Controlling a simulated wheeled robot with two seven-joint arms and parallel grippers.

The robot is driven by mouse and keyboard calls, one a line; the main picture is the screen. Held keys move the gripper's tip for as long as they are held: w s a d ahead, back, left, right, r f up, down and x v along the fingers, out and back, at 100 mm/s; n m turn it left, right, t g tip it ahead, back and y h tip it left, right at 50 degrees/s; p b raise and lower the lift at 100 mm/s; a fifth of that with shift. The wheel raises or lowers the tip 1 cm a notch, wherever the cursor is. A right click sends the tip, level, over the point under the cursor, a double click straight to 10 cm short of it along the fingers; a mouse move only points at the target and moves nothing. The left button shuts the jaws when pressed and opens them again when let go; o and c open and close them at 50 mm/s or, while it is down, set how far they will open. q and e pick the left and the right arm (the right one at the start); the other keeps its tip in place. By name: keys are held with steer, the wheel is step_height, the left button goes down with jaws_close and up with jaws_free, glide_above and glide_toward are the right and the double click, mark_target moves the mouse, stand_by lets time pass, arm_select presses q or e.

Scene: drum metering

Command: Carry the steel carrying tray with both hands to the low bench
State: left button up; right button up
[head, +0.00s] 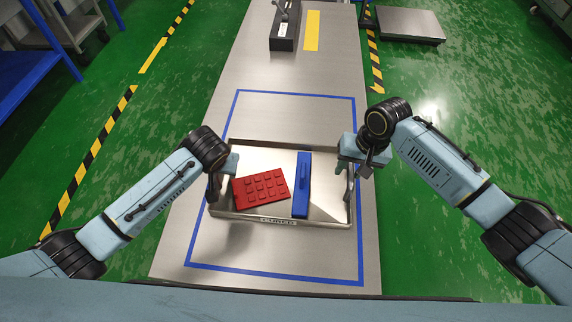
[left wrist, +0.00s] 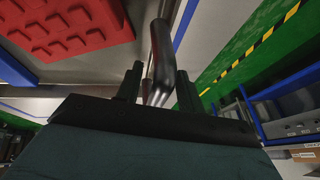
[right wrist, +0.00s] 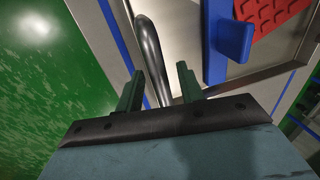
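The steel carrying tray (head: 325,208) has a raised looped handle at each end and sits inside a blue rectangle marked on a long steel-topped surface (head: 290,75). It carries a red studded block (head: 261,187) and a blue bar-like piece with a grip (head: 302,188). My left gripper (head: 214,186) is at the tray's left handle. In the left wrist view the dark handle (left wrist: 161,50) passes between its parted fingers. My right gripper (head: 363,168) is at the right end. In the right wrist view the right handle (right wrist: 149,50) lies between its spread fingers, with a visible gap.
A dark box with a handle (head: 284,30) and a yellow strip (head: 312,30) are at the far end of the surface. A low grey platform (head: 410,25) is at far right. A blue-framed rack (head: 25,70) stands at far left.

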arm_select(q)
steer(key=v, duration=1.2)
arm_select(e)
step_height(320, 180, up, 12)
steer(key=d, duration=0.2)
steer(key=shift+d, duration=0.15)
steer(key=shift+s+f, duration=0.1)
